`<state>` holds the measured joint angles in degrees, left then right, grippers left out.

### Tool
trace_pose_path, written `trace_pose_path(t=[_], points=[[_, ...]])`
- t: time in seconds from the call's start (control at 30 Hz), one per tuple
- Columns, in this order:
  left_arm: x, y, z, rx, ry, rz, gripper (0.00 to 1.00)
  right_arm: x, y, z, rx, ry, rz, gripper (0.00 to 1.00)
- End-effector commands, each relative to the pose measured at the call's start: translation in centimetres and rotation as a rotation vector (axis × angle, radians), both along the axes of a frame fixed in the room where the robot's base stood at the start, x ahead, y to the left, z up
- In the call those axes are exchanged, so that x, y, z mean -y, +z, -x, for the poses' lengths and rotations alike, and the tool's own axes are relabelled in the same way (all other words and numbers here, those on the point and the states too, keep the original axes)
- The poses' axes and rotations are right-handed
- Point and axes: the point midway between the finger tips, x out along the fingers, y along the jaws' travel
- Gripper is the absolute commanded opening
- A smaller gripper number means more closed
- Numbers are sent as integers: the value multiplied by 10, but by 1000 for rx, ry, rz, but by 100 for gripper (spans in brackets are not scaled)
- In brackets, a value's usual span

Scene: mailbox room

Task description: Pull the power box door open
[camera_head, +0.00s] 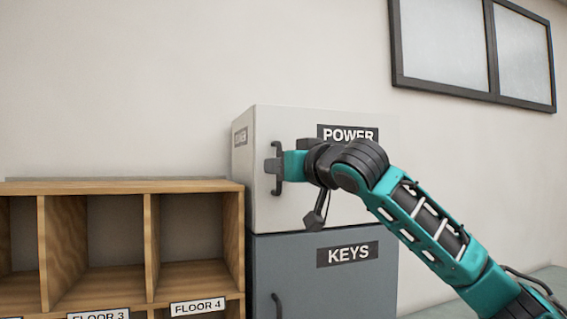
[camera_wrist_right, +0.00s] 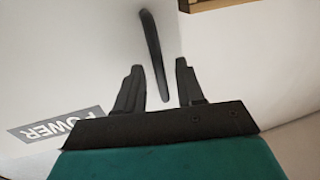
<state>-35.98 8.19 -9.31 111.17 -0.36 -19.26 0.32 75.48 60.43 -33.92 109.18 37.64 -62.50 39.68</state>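The power box (camera_head: 285,125) is a white box with a black POWER label, and its door looks shut. Its dark vertical handle (camera_head: 280,150) is on the left part of the door in the head view. My right gripper (camera_head: 272,167) is at the handle, coming from the right. In the right wrist view the handle (camera_wrist_right: 151,35) reaches down between the two black fingers of my right gripper (camera_wrist_right: 160,66). Gaps show on both sides of it, so the fingers are open around its lower part. My left gripper is not in view.
A grey KEYS box (camera_head: 300,270) with its own handle sits directly below the power box. A wooden shelf with open compartments (camera_head: 100,187) stands to the left. A dark-framed window (camera_head: 490,50) is on the wall at upper right.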

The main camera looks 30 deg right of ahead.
Motion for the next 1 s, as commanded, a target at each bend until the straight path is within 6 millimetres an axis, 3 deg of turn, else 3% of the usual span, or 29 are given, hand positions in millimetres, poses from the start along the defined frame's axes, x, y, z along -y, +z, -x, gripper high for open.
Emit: trace_pose_path(t=[0.3, 0.7, 1.0], points=[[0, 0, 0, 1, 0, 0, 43, 0, 0, -2, 0, 0, 0, 37], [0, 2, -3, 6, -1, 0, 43, 0, 0, -2, 0, 0, 0, 0], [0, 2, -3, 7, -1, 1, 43, 0, 0, -2, -1, -1, 0, 0]])
